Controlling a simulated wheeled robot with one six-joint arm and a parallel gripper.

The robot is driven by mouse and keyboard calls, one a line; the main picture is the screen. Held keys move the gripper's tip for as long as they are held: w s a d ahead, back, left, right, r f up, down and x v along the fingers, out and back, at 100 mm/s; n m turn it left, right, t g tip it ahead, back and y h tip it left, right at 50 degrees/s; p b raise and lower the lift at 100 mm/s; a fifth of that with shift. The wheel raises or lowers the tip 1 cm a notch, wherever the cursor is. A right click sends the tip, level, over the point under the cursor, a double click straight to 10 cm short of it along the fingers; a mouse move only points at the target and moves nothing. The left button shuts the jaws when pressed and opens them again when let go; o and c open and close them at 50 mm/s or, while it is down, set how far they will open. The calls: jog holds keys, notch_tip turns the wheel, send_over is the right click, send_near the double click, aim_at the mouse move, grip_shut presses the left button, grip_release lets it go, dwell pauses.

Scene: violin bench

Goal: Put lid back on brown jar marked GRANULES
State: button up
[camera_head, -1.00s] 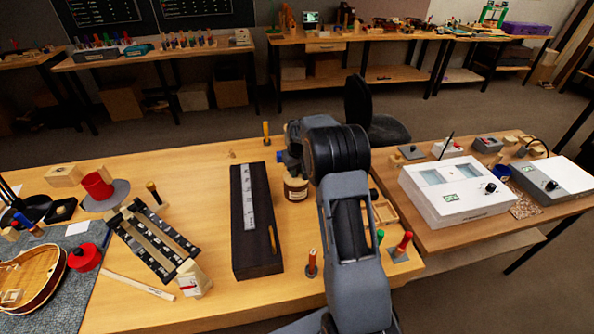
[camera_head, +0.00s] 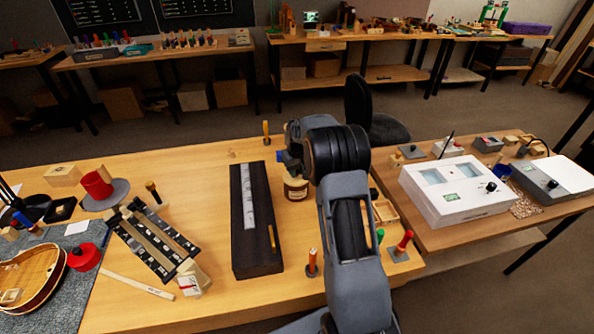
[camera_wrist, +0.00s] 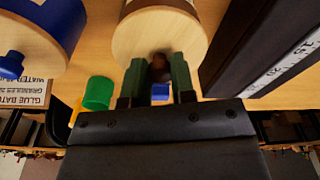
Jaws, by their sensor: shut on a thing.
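The brown jar (camera_head: 296,193) with a pale label stands on the bench, just right of the long dark block, partly hidden by my arm in the head view. In the wrist view a round pale wooden lid (camera_wrist: 150,38) with a dark knob (camera_wrist: 161,68) fills the top middle. My gripper (camera_wrist: 160,75) is shut on the knob, with one green finger on each side. The lid lies over the jar; I cannot tell whether it touches the rim all round. In the head view the fingertips are hidden behind my arm.
The long dark block (camera_head: 250,240) stands close to the jar. In the wrist view a blue container (camera_wrist: 62,22) and a green cylinder (camera_wrist: 98,92) are at the left, near a printed card (camera_wrist: 22,93). A wooden tray (camera_head: 385,211) lies right of my arm.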

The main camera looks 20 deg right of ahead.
jog(key=o, duration=1)
jog(key=shift+o, duration=0.4)
jog(key=o, duration=0.4)
jog(key=shift+r, duration=0.1)
jog(key=shift+r+p, duration=2.3)
jog(key=shift+r, duration=1.1)
grip_shut()
